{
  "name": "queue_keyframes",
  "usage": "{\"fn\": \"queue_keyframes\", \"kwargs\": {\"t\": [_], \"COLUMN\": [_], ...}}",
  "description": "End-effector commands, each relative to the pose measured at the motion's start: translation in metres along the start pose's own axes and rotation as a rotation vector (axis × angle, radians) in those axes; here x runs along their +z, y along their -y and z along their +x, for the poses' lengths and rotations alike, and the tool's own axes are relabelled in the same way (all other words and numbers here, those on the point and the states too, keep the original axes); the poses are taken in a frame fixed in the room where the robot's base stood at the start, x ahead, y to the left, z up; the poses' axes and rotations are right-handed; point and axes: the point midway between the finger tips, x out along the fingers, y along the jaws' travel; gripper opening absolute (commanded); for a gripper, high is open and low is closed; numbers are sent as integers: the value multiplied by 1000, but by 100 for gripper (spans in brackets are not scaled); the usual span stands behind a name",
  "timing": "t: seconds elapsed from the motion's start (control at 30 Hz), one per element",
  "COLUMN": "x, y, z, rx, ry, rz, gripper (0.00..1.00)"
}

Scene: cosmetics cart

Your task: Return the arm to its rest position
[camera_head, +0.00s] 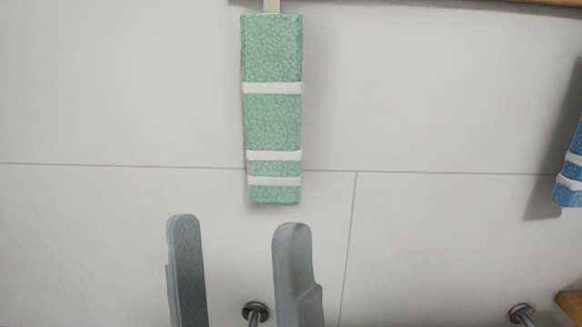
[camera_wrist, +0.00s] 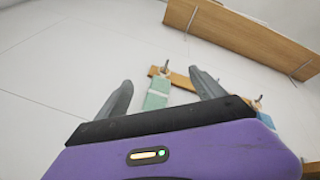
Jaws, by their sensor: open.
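My gripper (camera_head: 237,222) shows in the head view as two grey fingers near the bottom, spread apart with nothing between them. In the wrist view my gripper (camera_wrist: 161,78) is also open, its fingers beyond the purple body. A green towel with white stripes (camera_head: 272,125) hangs against the white tiled wall, just above the fingertips in the head picture. The same green towel (camera_wrist: 156,95) lies in line with the gap between the fingers in the wrist view. The fingers do not appear to touch it. The rest of my arm is not clearly seen.
A blue striped towel (camera_head: 570,170) is cut off at the right edge. Round metal fittings (camera_head: 256,311) show at the bottom. A wooden rail (camera_wrist: 181,80) lies behind the towel, and a large wooden board (camera_wrist: 235,35) stands upper right. White wall left of the green towel is bare.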

Motion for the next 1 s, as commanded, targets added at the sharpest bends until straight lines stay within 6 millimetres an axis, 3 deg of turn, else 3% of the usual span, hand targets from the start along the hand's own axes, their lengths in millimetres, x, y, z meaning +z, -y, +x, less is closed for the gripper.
{"fn": "queue_keyframes", "kwargs": {"t": [0.17, 0.3, 0.5, 0.8, 1.0], "x": [-24, -55, -95, -127, -129], "y": [-5, -2, 17, 68, 115], "z": [-44, -94, -170, -278, -348], "rx": [158, 334, 605, 1022, 1326], "ry": [-4, 18, 98, 291, 433], "rz": [-499, -921, -1405, -1867, -2015], "gripper": [79, 79, 79, 79, 79]}}
